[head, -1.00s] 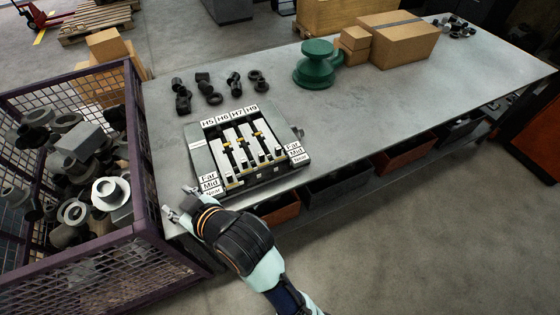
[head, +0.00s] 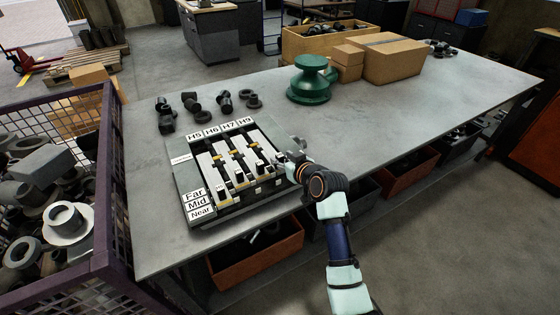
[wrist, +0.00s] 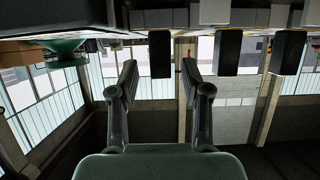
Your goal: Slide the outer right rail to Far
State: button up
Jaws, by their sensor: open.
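The slide fixture (head: 181,178) lies on the table, with white rails under the labels H5, H6, H7 and H9. The outer right rail (head: 262,147) is below H9; its near end is close to my gripper. In the wrist view my gripper (wrist: 159,72) is open, with a dark block (wrist: 160,50) showing between the fingers; I cannot tell contact. The Far, Mid and Near labels (head: 196,203) show on the left side; the right-hand set is hidden behind my gripper and arm.
A green part (head: 310,82) and cardboard boxes (head: 394,60) stand at the back of the table (head: 400,120). Several dark fittings (head: 193,103) lie behind the fixture. A purple mesh crate (head: 112,180) is at left.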

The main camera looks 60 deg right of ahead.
jog(key=shift+x, duration=1.35)
jog(key=shift+a, duration=0.1)
grip_shut()
